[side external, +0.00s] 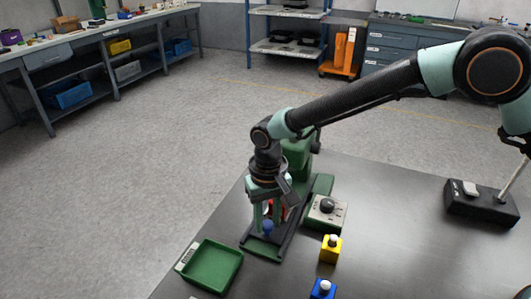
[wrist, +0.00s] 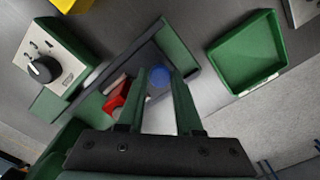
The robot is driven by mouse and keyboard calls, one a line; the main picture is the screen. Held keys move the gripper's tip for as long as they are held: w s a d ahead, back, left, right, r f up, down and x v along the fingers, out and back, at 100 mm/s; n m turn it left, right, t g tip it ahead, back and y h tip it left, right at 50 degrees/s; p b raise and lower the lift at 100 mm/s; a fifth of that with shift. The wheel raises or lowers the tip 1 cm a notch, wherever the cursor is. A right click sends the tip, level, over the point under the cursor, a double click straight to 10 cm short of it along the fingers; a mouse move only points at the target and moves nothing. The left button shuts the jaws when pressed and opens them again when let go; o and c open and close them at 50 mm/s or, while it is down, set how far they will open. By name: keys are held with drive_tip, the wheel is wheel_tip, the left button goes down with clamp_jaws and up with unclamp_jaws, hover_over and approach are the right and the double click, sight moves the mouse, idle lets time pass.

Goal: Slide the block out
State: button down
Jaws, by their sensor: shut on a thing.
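My gripper (side external: 266,219) points down over the green machine bed at the table's left part. Its two green fingers are shut on a round blue knob (side external: 268,230), which also shows between the fingertips in the wrist view (wrist: 159,76). Whether this knob belongs to the block is hidden by the fingers. A red part (wrist: 117,96) shows beside the fingers in the wrist view, over the dark channel of the bed (wrist: 178,48).
A green tray (side external: 213,268) lies empty at the front left. The table's right part is mostly clear.

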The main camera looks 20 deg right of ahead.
drive_tip(key=shift+r, duration=0.1)
idle(0.7)
drive_tip(key=shift+s+a, duration=1.4)
drive_tip(key=shift+a, duration=0.05)
drive_tip(key=c, duration=0.6)
unclamp_jaws()
wheel_tip(320, 180, up, 12)
drive_tip(key=shift+r, duration=0.1)
